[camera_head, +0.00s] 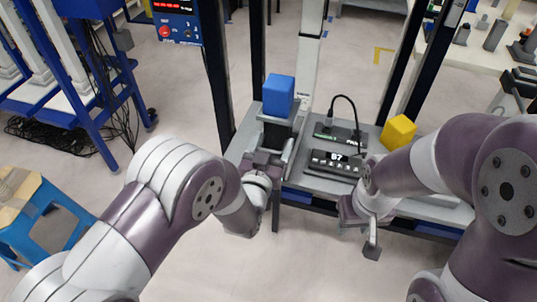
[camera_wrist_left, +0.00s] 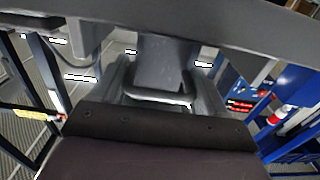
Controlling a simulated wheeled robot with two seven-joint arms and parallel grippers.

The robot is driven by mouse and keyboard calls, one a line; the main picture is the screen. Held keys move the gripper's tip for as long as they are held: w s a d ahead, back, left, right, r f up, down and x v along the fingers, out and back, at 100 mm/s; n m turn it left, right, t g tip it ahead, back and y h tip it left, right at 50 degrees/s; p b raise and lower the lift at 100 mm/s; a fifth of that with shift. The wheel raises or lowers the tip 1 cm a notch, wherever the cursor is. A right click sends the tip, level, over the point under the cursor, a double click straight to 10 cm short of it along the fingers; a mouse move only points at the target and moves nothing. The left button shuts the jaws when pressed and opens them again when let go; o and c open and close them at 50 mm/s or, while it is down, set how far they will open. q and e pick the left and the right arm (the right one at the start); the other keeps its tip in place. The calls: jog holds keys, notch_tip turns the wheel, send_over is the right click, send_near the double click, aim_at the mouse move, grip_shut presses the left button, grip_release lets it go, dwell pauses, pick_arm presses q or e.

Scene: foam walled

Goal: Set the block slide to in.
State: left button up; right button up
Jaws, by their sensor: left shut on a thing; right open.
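The blue block (camera_head: 278,95) sits on top of the grey block slide (camera_head: 292,150), at the left end of the grey table. My left gripper (camera_head: 268,165) is at the near end of the slide, below the blue block, and is shut on its handle. The left wrist view shows the slide's handle (camera_wrist_left: 160,97) as a grey bar close in front of the wrist. The exact finger contact is partly hidden. My right gripper (camera_head: 362,222) is open and empty, hanging in front of the table's near edge, apart from the slide.
A device with a display (camera_head: 333,162) and a black box with a cable (camera_head: 340,133) stand right of the slide. A yellow block (camera_head: 398,132) is further right. Dark posts rise behind the table. A blue stool (camera_head: 40,215) stands at the left. The floor in front is clear.

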pick_arm(q)
jog(key=shift+x, duration=0.9)
jog(key=o, duration=1.3)
jog(key=shift+d, duration=0.15)
jog(key=shift+c, duration=0.2)
jog(key=v, duration=1.2)
jog(key=shift+s+p, duration=0.3)
jog(key=shift+s, duration=0.05)
